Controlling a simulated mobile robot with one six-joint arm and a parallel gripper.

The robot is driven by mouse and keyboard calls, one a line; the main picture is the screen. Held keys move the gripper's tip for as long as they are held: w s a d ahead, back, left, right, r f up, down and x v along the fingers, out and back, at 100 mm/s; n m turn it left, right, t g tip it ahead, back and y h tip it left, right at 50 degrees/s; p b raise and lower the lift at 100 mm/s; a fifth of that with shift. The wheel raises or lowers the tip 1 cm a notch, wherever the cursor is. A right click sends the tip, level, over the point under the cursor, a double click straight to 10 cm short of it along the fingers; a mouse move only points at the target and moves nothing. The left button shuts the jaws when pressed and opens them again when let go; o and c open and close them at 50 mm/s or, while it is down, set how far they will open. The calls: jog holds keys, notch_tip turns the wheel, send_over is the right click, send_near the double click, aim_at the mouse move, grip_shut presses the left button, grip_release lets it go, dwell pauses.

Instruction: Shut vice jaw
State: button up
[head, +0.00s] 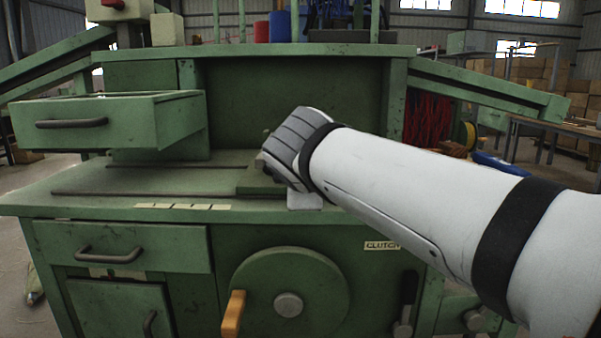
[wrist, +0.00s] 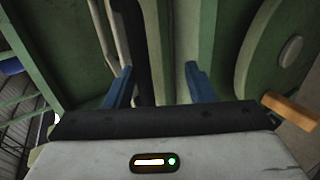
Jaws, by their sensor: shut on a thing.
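In the wrist view, my gripper (wrist: 160,72) has its two blue fingers closed in on a green block between them, which looks like the vice jaw (wrist: 168,55). A dark bar runs beside the block. Part of a green block, seemingly the vice jaw (head: 260,183), shows left of my wrist on the worktop (head: 120,182). How wide the jaw stands open is hidden.
An upper-left drawer (head: 105,122) stands pulled out over the worktop; a lower drawer (head: 122,246) is shut. Below my wrist is a large green wheel (head: 285,280) with an orange handle (head: 233,314). The left worktop is mostly clear. Red broom fibres (head: 428,118) hang behind my arm.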

jog(key=shift+o, duration=0.2)
jog(key=shift+f, duration=0.45)
notch_tip(320, 180, up, 11)
jog(key=p, duration=0.5)
jog(key=shift+f, duration=0.1)
jog(key=shift+p, duration=0.3)
